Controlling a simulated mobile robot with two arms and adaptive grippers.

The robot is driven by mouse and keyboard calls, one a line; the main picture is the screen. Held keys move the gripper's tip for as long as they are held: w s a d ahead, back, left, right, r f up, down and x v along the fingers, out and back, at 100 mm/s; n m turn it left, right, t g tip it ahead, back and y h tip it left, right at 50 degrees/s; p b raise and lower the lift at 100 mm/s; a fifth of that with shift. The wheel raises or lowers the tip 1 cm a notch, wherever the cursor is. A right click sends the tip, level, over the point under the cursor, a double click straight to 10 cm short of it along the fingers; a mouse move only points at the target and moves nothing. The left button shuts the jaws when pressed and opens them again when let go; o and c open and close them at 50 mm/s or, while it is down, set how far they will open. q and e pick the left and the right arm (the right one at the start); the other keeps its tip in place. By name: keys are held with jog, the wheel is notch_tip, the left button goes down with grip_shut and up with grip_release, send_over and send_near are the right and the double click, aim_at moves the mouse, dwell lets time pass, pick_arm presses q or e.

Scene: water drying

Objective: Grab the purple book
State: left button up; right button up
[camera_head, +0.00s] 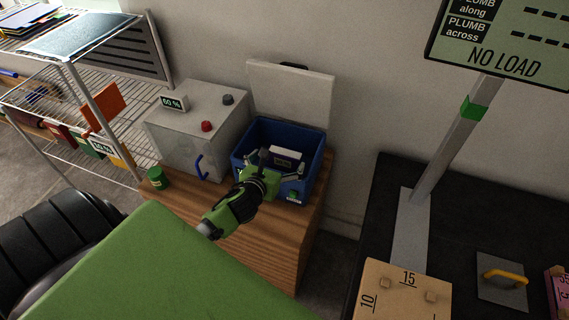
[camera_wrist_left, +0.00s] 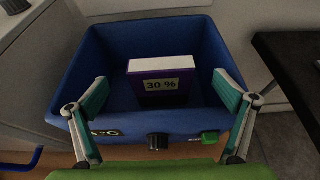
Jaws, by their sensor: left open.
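The purple book (camera_wrist_left: 160,84) stands inside the blue box (camera_wrist_left: 75,88), with its white page edge up and a "30 %" label on its front. In the head view, the book (camera_head: 287,153) shows partly behind my gripper. My left gripper (camera_head: 277,170) is open over the front of the blue box (camera_head: 312,172). In the left wrist view, its two fingers (camera_wrist_left: 160,104) are spread wide, one at each side of the book and apart from it. My right gripper is not in view.
The box has a raised white lid (camera_head: 290,92) and stands on a wooden cabinet (camera_head: 270,235). A grey device (camera_head: 180,140) and a small green can (camera_head: 158,178) are left of it. A wire rack (camera_head: 75,85) is at far left, a black table (camera_head: 480,210) at right.

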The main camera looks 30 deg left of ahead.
aim_at(284, 154)
pick_arm(q)
jog(key=x, duration=0.4)
jog(key=shift+w+a+f, duration=0.15)
jog(key=shift+w+f, duration=0.05)
jog(key=shift+w, duration=0.15)
jog(key=shift+r, duration=0.1)
jog(key=c, duration=1.8)
